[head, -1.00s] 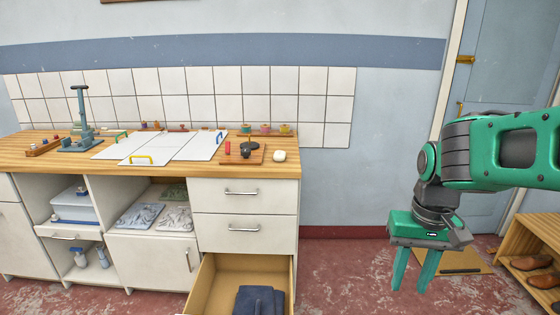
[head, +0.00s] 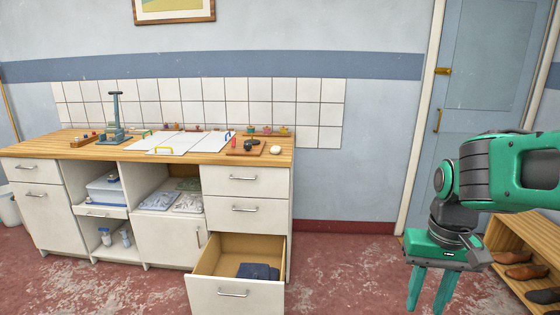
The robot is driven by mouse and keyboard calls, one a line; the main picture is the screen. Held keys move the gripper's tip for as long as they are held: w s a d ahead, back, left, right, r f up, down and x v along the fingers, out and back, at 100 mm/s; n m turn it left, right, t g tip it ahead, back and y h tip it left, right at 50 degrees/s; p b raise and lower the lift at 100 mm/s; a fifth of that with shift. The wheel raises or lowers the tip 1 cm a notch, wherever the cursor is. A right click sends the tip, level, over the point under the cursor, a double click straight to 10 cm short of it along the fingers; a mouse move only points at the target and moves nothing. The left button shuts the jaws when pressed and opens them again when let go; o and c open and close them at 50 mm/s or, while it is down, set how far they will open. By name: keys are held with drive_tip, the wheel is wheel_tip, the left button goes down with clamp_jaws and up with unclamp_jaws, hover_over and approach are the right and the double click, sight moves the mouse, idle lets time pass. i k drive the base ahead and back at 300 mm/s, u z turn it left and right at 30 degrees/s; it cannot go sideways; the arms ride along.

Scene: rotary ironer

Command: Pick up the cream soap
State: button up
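The cream soap (head: 275,150) looks like a small pale rounded lump. It lies on the wooden counter (head: 222,158) near its right end, just right of a small brown board (head: 246,147). My gripper (head: 428,291) hangs at the lower right, pointing down, well away from the counter and in front of the wall and door side. Its two green fingers are apart with nothing between them.
A drawer (head: 236,291) with dark folded cloth (head: 258,271) stands pulled out below the counter's right end. A shoe rack (head: 520,258) stands at the right. Red floor between is clear.

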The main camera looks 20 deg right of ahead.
sight(275, 149)
drive_tip(key=z, duration=1.15)
drive_tip(key=i, duration=2.2)
drive_tip(key=u, duration=0.75)
drive_tip(key=i, duration=0.6)
drive_tip(key=u, duration=0.3)
